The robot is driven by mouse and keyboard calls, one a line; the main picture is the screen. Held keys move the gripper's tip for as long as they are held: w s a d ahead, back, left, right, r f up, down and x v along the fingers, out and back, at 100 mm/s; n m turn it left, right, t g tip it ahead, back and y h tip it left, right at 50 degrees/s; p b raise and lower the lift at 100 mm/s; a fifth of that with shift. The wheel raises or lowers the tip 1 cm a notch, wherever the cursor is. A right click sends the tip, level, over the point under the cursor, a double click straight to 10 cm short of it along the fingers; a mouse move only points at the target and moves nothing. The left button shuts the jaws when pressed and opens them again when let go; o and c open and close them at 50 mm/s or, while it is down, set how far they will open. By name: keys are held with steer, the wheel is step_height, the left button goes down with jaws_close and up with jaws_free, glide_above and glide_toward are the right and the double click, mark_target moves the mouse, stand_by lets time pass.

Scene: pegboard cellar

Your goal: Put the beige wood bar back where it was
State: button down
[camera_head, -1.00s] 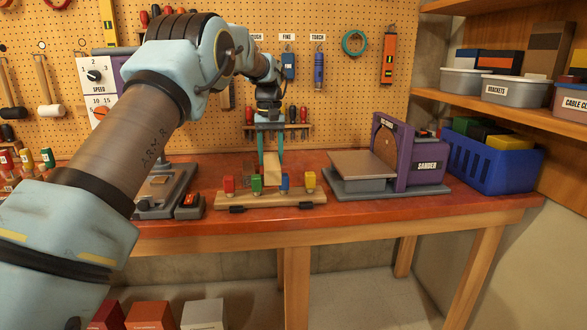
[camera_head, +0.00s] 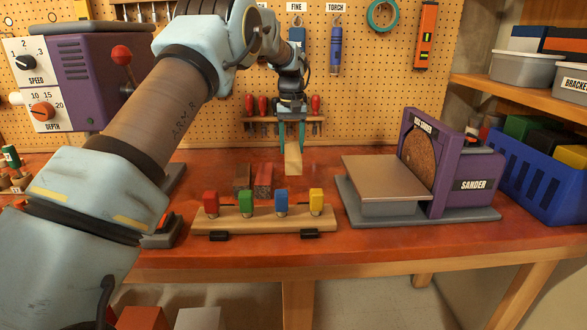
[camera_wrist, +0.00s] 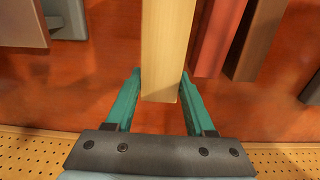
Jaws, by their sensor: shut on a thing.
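The beige wood bar (camera_head: 293,160) is held in my gripper (camera_head: 292,146), between its two teal fingers. In the head view it points down toward the red-brown bench top, right of two other bars. I cannot tell whether its lower end touches the bench. In the wrist view the beige bar (camera_wrist: 167,45) runs up from between the open-spaced fingers of my gripper (camera_wrist: 160,78), with a red bar (camera_wrist: 219,38) and a brown bar (camera_wrist: 258,38) to its right. These are the red bar (camera_head: 263,181) and brown bar (camera_head: 242,180) lying on the bench.
A wooden rack with red, green, blue and yellow pegs (camera_head: 264,228) stands in front of the bars. A purple sander (camera_head: 452,175) with a flat table is to the right, beside a blue crate (camera_head: 530,175). A pegboard (camera_head: 370,90) with a screwdriver rack closes off the back.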

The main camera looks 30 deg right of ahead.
steer(key=shift+f+p, duration=0.85)
steer(key=shift+f, duration=2.45)
steer(key=shift+f, duration=0.2)
steer(key=shift+c, duration=1.3)
jaws_free()
steer(key=shift+r, duration=0.1)
step_height(320, 180, up, 12)
steer(key=b, duration=0.2)
steer(key=shift+r+b, duration=0.1)
steer(key=shift+b, duration=0.2)
